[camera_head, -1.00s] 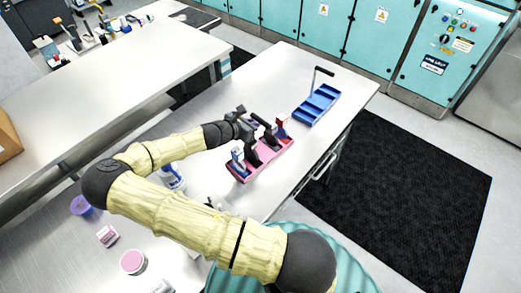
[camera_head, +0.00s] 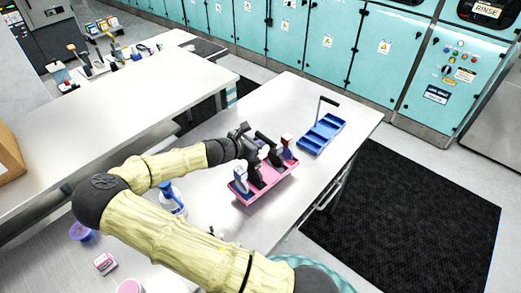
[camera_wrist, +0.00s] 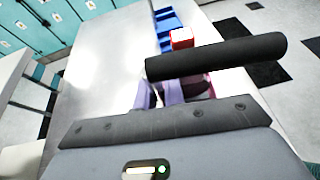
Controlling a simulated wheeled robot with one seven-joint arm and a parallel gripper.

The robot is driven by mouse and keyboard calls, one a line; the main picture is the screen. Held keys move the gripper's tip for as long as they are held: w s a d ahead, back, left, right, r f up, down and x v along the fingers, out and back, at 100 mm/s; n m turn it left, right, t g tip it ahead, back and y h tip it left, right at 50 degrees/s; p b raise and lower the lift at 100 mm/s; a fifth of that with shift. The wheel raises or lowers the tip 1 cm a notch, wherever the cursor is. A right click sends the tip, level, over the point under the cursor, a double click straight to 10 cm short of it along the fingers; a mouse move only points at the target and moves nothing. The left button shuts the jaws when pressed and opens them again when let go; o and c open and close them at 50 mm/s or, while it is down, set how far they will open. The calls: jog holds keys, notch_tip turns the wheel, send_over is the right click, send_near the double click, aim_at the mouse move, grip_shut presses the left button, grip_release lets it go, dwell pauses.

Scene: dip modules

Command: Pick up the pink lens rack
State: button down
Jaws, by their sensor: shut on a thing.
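The pink lens rack (camera_head: 272,188) is a long shallow tray near the right edge of the steel table, below my gripper (camera_head: 262,160). Small white-topped items, one blue and one red, stand at its two ends. My gripper is shut on the rack, its dark fingers reaching down over its middle. In the wrist view a black bar (camera_wrist: 215,58), apparently the rack's handle, crosses in front of my gripper. The fingers hide the grip point, and I cannot tell whether the rack touches the table.
A blue rack (camera_head: 322,133) with a black handle stands farther back on the table (camera_head: 290,100). A blue-and-white bottle (camera_head: 171,198), a purple tub (camera_head: 81,231) and a pink-and-white box (camera_head: 105,263) are by my arm. A black mat (camera_head: 400,195) lies on the floor at right.

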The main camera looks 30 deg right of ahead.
jog(key=shift+r+b, duration=0.4)
jog(key=shift+r, duration=2.45)
jog(key=shift+s+f, duration=0.1)
jog(key=shift+s, duration=0.05)
